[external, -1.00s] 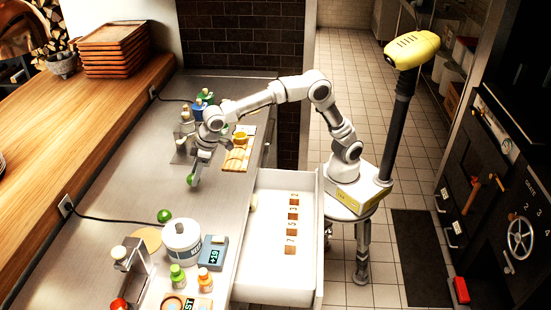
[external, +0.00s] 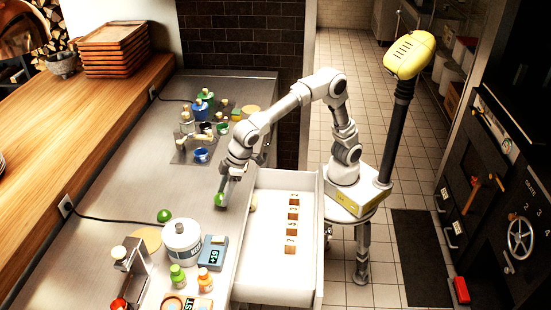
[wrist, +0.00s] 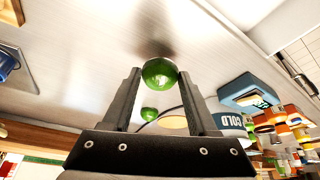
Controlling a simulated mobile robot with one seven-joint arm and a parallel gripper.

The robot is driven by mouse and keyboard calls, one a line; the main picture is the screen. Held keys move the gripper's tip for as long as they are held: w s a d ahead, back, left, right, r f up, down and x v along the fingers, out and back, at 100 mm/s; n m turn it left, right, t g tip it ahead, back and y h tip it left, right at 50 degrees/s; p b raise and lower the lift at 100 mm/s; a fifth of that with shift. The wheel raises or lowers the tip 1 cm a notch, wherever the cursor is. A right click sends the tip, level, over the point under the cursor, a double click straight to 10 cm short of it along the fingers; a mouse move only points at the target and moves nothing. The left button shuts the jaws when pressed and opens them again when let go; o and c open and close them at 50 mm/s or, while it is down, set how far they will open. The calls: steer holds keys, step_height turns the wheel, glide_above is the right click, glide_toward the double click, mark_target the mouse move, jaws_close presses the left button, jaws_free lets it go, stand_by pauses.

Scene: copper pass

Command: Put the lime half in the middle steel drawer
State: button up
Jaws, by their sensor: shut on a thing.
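My gripper (external: 222,193) is shut on the green lime half (external: 220,199), over the steel counter just left of the open drawer. In the wrist view the lime half (wrist: 159,73) sits between the two fingertips, with a dark blurred shadow on the counter beyond it. The drawer (external: 262,281) is pulled out, with a pale interior. A row of numbered brown tiles (external: 293,216) lies in it, and a small pale object (external: 253,202) is at its left side. I cannot tell from the picture whether this is the middle drawer.
A second green piece (external: 164,215) lies on the counter to the left. A white tub (external: 182,243), a blue scale (external: 213,252) and several small bottles stand near the front. More bottles and cups crowd the back of the counter. The drawer has bare floor around its tiles.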

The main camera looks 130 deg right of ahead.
steer(key=w+a+r+n+y+b, duration=0.1)
steer(key=w+a, duration=0.1)
steer(key=a, duration=0.7)
steer(key=w+a+r+n+b, duration=0.1)
steer(key=w+a+n+b, duration=0.15)
steer(key=a, duration=0.65)
steer(key=n+y+p, duration=0.1)
steer(key=n+p, duration=0.2)
steer(key=p, duration=0.3)
glide_above(252, 265)
steer(key=s, duration=0.1)
steer(key=shift+m, duration=0.25)
step_height(252, 265, down, 17)
steer(key=shift+a+r, duration=0.1)
steer(key=shift+a, duration=0.05)
steer(key=shift+s+d+f, duration=0.15)
steer(key=shift+f, duration=0.3)
steer(key=shift+s+d+f, duration=0.1)
steer(key=shift+s+f, duration=0.05)
steer(key=shift+f, duration=0.3)
steer(key=shift+f+b, duration=0.85)
steer(key=shift+f, duration=1.25)
steer(key=shift+f, duration=0.25)
steer(key=o, duration=0.8)
steer(key=shift+r, duration=0.1)
